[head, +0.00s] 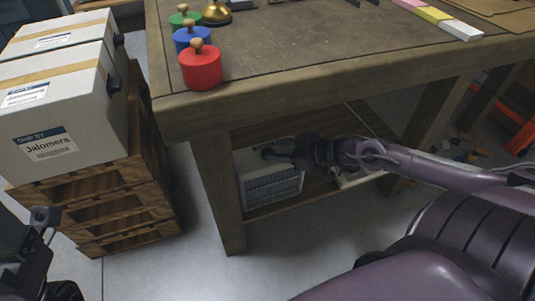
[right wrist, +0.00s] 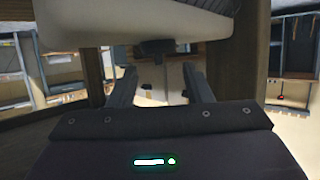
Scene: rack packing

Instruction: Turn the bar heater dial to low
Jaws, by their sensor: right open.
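The bar heater (head: 272,188) is a pale box with a grille front, low under the workbench on its lower shelf. My right gripper (head: 268,152) is above the heater's top in the head view, pointing left. In the right wrist view my right gripper (right wrist: 160,82) is open, its two dark fingers apart. A small dark knob (right wrist: 153,47), which looks like the dial, sits on the pale body between and beyond the fingers; contact is not visible. The dial's setting cannot be read. My left gripper (head: 42,222) is at the lower left, partly cut off, away from the heater.
The wooden workbench (head: 330,82) stands over the heater, with its leg (head: 222,200) close on the left. Red (head: 200,68), blue and green knobbed weights stand on top. Boxes (head: 60,100) on wooden pallets (head: 110,205) stand at left. The floor in front is clear.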

